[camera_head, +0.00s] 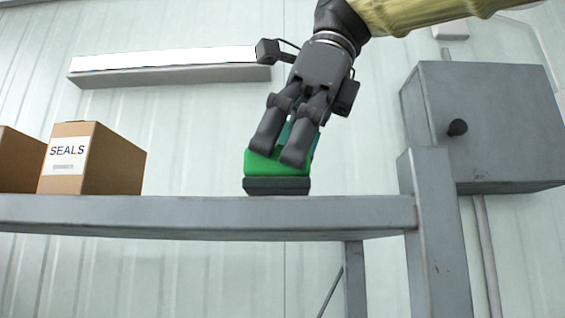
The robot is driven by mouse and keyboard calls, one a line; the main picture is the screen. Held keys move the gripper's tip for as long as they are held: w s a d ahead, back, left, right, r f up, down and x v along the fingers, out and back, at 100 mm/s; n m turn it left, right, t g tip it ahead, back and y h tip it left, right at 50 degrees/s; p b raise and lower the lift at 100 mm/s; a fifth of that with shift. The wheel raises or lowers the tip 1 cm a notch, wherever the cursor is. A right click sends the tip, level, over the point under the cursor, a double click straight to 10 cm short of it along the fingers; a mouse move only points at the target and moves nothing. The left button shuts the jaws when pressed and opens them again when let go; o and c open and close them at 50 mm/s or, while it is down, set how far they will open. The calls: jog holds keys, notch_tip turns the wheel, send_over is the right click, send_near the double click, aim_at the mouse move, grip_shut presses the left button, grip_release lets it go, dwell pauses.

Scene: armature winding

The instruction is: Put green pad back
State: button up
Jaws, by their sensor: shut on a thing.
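The green pad (262,171) is in the middle of the view, just above the grey shelf (160,213). It sits on or right against a dark grey block (277,187) that rests on the shelf's top. I cannot tell whether pad and block touch or are one piece. My gripper (279,155) comes down from above, tilted, and its fingers are shut on the green pad. A small teal part (285,132) shows behind the fingers. The fingers hide part of the pad's top and right side.
A cardboard box labelled SEALS (113,161) stands on the shelf at the left, with another box (15,160) beside it. A grey metal cabinet (490,125) with a black knob (457,128) is at the right, by the shelf's post (437,240). The shelf between box and pad is clear.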

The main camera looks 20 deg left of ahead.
jog(key=shift+f, duration=0.45)
jog(key=o, duration=0.7)
jog(key=shift+s, duration=0.1)
jog(key=b+v, duration=0.1)
jog(key=v, duration=1.1)
